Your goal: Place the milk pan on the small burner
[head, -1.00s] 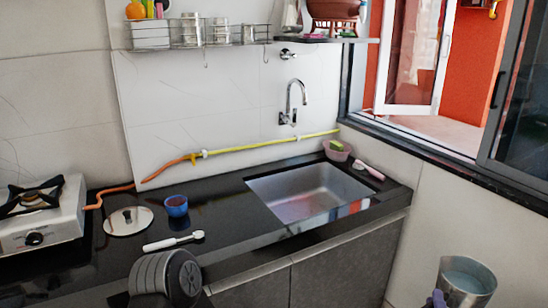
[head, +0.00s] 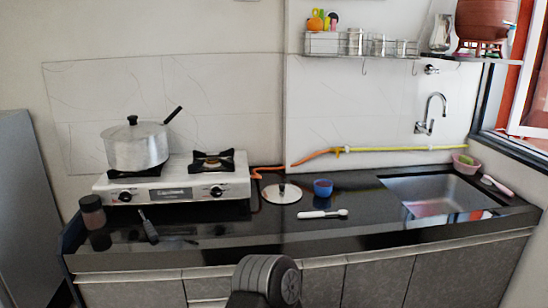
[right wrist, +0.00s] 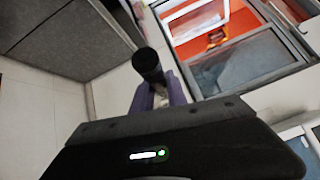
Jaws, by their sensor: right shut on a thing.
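The white stove (head: 175,192) stands at the left of the counter. A lidded silver pot (head: 137,148) sits on its left burner. The right burner (head: 213,161) is bare, with a black pan support. In the right wrist view my right gripper (right wrist: 160,94) has its purple fingers shut around a black handle, which I take as the milk pan's handle (right wrist: 148,64). The pan's metal body is mostly hidden there. Neither gripper shows in the head view.
The sink (head: 430,193) is at right. An orange hose runs behind the lid.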

